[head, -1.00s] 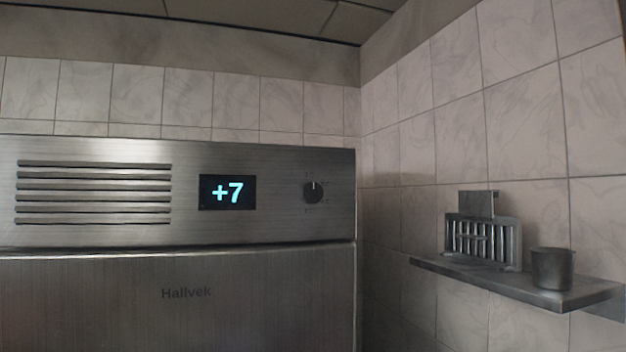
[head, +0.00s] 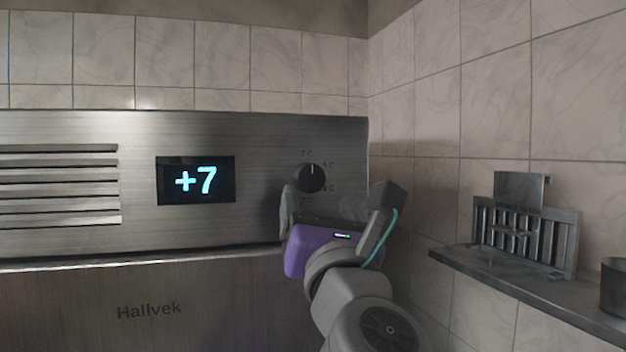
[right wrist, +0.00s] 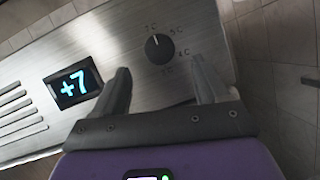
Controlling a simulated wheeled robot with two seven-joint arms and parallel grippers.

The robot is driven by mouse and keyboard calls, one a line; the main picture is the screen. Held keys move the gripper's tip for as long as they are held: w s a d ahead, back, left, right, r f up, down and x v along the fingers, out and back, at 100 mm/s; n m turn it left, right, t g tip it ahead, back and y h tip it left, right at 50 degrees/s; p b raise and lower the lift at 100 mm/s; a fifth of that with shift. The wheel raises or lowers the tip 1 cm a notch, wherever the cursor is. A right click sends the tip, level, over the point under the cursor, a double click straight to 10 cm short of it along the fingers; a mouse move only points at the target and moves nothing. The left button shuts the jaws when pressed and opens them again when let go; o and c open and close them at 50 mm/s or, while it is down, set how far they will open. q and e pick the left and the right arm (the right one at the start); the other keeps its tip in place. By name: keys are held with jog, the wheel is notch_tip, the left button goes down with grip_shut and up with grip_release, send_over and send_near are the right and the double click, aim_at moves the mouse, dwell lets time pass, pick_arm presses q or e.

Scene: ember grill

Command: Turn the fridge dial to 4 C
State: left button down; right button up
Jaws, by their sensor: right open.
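The fridge dial (head: 309,178) is a round black knob on the steel panel, its white pointer straight up toward the top mark. Its marks show better in the right wrist view, where the dial (right wrist: 159,48) has a "4 C" mark at its lower right. The display (head: 196,180) reads +7; it also shows in the right wrist view (right wrist: 74,85). My right gripper (head: 336,195) is open and empty, just below the dial, fingers pointing at the panel. In the right wrist view its fingers (right wrist: 163,80) are apart below the dial, which appears untouched. My left gripper is out of view.
The fridge (head: 180,300) has vent slats (head: 58,185) left of the display. A tiled wall stands close on the right. A shelf (head: 540,295) there carries a metal rack (head: 525,230) and a dark cup (head: 614,287).

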aim_at(310, 183)
jog(key=p+x, duration=0.2)
jog(key=x, duration=0.2)
jog(key=shift+w+a+r, duration=0.15)
jog(key=shift+w+r+p, duration=0.15)
jog(key=shift+w+p, duration=0.15)
jog(key=shift+w, duration=0.35)
jog(key=shift+a, duration=0.1)
jog(key=c, duration=1.1)
